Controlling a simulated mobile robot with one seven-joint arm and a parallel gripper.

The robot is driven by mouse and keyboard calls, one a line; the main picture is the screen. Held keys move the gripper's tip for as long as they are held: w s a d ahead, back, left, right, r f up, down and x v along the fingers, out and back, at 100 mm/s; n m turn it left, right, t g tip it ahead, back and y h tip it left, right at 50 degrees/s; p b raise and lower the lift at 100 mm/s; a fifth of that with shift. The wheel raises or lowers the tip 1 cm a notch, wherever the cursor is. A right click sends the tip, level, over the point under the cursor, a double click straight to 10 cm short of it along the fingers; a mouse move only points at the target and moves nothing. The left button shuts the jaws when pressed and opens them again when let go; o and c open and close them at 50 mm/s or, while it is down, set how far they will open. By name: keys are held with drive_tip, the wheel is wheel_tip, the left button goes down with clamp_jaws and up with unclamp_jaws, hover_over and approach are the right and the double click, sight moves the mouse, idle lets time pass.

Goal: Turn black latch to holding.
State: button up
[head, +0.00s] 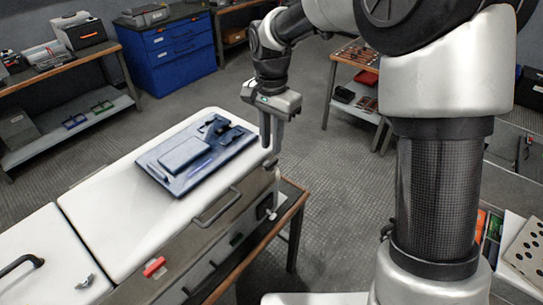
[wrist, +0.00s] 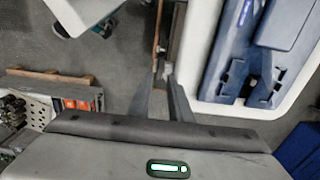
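A white-topped grey cabinet (head: 110,210) stands on a wooden bench in the head view. On its right end is a small dark fitting (head: 262,209) with a pale tip, which may be the black latch; its setting is too small to read. My gripper (head: 272,148) points down beside the cabinet's right end, above the fitting and apart from it. In the wrist view its two fingers (wrist: 163,85) stand apart with nothing between them. The wrist view shows the white top's edge (wrist: 202,60) right of the fingers; I cannot pick out the latch there.
A blue tray (head: 152,172) with dark parts lies on the white top. A bar handle (head: 216,208) and a red handle (head: 154,266) jut from the cabinet's front. The bench edge (head: 290,212) sticks out below.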

sight(271, 162)
drive_tip(key=shift+f, duration=2.8)
clamp_jaws()
